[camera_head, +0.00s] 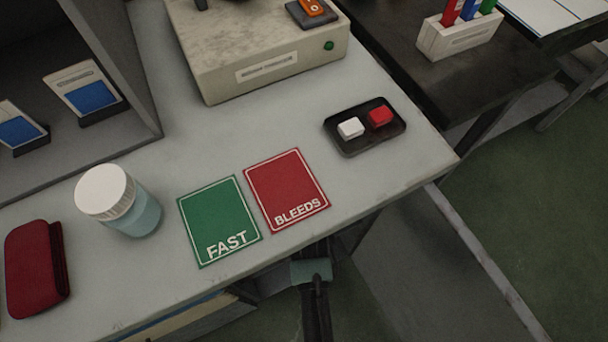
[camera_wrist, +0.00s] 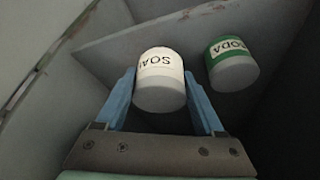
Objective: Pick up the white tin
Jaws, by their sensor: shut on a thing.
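The white tin (camera_wrist: 160,98) shows in the wrist view, with dark lettering that starts "SOA" and reads upside down. My gripper (camera_wrist: 159,76) has its two blue fingers on either side of the tin and is shut on it. Part of the tin's far side is out of sight. I cannot tell whether its base touches a surface. Neither the tin nor my gripper's fingers can be made out in the head view.
A green-and-white tin (camera_wrist: 232,64) marked "SODA" stands close right of the white tin, near grey panels (camera_wrist: 135,45). In the head view, the bench (camera_head: 150,270) holds a green FAST card (camera_head: 219,215), a red BLEEDS card (camera_head: 287,185), a jar (camera_head: 125,205) and a black tray (camera_head: 352,147).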

